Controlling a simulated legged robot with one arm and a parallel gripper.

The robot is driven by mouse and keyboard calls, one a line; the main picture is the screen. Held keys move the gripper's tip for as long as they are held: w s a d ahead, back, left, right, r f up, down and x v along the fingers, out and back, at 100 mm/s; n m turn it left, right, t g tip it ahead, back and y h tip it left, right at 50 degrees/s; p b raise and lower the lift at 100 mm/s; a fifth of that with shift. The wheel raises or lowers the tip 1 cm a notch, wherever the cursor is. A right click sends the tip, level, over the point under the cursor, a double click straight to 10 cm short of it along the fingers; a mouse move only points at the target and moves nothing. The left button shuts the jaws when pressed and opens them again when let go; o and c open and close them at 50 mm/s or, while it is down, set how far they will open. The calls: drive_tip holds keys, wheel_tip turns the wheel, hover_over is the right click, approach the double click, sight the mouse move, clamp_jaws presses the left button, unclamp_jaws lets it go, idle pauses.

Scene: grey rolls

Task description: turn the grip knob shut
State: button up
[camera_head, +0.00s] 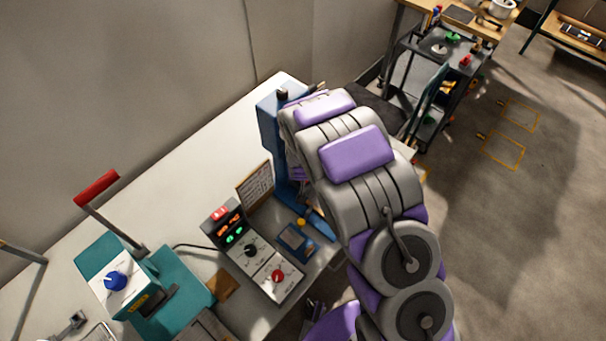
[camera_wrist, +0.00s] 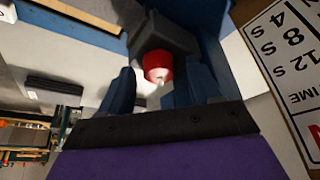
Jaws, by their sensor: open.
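In the wrist view a red round knob (camera_wrist: 158,66) sits on a dark grey block on a blue frame (camera_wrist: 214,18). My gripper (camera_wrist: 162,88) is open, with one dark blue finger on each side of the knob. The knob shows between the fingers; I cannot tell if they touch it. No label on it is readable. In the head view the blue machine (camera_head: 268,122) stands behind my arm, which hides my gripper and this knob.
A card (camera_wrist: 292,50) with times stands close at the right in the wrist view. In the head view a control box (camera_head: 262,262) with black and red knobs stands in front. A teal machine (camera_head: 112,262) with a red lever is at left. The white bench (camera_head: 180,170) is clear behind.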

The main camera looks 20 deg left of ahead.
drive_tip(key=v, duration=1.7)
drive_tip(key=shift+s, duration=0.1)
drive_tip(key=s+d+r+m+g+b, duration=0.1)
drive_tip(key=s+d+r, duration=0.2)
drive_tip(key=d, duration=0.3)
drive_tip(key=s+d+r+m+g+h+b, duration=0.1)
drive_tip(key=s+d+r, duration=0.15)
drive_tip(key=d, duration=0.45)
drive_tip(key=s+d+r+m+g+b, duration=0.1)
drive_tip(key=s+d+r+b, duration=0.1)
drive_tip(key=s+d, duration=0.3)
drive_tip(key=s+d+r+g+b, duration=0.1)
drive_tip(key=s+d, duration=0.4)
drive_tip(key=s, duration=0.3)
drive_tip(key=s+d+r+m+g+b, duration=0.1)
drive_tip(key=s+d+r, duration=0.1)
drive_tip(key=s+d, duration=0.4)
drive_tip(key=shift+s+g+h, duration=0.3)
drive_tip(key=shift+s+g, duration=0.1)
drive_tip(key=shift+s, duration=0.75)
